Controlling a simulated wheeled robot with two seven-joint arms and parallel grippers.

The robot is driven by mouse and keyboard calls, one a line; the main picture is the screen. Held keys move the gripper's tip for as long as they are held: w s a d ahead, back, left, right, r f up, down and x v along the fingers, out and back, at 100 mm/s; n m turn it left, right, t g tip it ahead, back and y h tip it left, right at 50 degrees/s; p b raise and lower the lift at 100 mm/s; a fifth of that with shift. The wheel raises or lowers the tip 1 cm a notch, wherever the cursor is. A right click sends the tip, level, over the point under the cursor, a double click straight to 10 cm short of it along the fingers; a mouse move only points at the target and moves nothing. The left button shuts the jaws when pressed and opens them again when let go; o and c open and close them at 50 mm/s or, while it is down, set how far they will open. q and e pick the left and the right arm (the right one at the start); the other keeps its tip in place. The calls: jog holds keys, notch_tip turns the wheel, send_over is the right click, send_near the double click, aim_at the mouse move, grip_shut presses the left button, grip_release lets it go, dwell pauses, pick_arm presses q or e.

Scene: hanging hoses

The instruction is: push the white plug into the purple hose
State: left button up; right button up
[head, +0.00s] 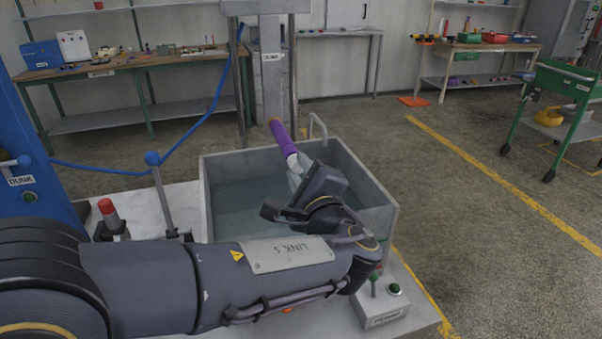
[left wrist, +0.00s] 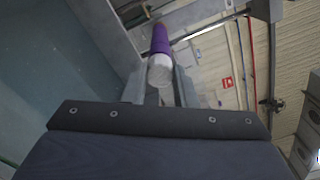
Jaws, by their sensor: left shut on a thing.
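The purple hose (head: 283,137) hangs down at a slant over the grey tank, its lower end toward my left gripper (head: 297,170). It also shows in the left wrist view (left wrist: 160,38). The white plug (head: 293,158) is in line with the hose's lower end and appears to meet it. In the left wrist view the plug (left wrist: 160,71) sits between the fingers, and my left gripper is shut on it. How deep the plug sits in the hose cannot be told. My arm hides part of the tank. My right gripper is not in view.
The water tank (head: 213,190) has raised grey walls around the work. A pump box (head: 381,312) with a green button is at the front right.

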pick_arm(q)
jog(key=shift+w+a, duration=0.1)
jog(key=shift+w, duration=0.1)
jog(key=o, duration=1)
jog(key=shift+o, duration=0.2)
jog(key=b+v, duration=0.1)
jog(key=v, duration=0.7)
